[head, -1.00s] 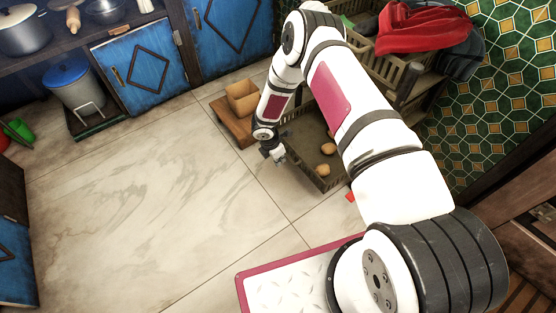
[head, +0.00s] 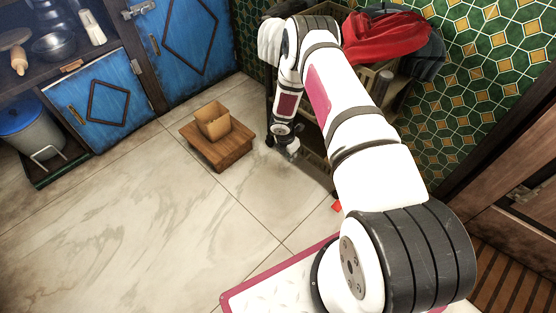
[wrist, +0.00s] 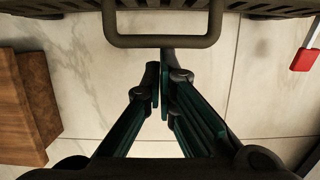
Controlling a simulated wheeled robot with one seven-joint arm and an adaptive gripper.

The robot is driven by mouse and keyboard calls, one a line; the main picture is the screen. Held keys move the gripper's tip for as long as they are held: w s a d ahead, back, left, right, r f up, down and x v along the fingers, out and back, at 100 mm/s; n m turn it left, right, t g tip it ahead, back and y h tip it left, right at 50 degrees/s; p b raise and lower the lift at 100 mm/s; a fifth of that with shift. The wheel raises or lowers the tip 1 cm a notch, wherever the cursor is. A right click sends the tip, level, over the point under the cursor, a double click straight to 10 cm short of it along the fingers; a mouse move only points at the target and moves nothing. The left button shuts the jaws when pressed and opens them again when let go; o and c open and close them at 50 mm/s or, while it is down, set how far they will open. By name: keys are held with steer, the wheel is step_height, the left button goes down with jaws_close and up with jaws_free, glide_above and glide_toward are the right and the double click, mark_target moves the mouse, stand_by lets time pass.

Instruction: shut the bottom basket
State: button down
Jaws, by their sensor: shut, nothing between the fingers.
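The bottom basket (head: 318,165) is low in the rack at the wall, mostly hidden behind my arm in the head view. In the head view my gripper (head: 292,155) is at the basket's front.
A wooden stool (head: 222,153) with a tan box (head: 212,121) on it stands left of my gripper. A red object (head: 336,205) is near the floor right of the gripper. Red cloth (head: 385,38) lies on top of the rack. The tiled floor at left is clear.

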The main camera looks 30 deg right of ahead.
steer(key=shift+w+d, duration=0.2)
steer(key=shift+d, duration=0.4)
steer(key=shift+w+d, duration=0.2)
steer(key=shift+d, duration=0.35)
steer(key=s+a+r+p, duration=0.2)
steer(key=a+r, duration=0.4)
steer(key=r, duration=0.3)
steer(key=shift+a+p, duration=0.2)
steer(key=shift+p, duration=0.4)
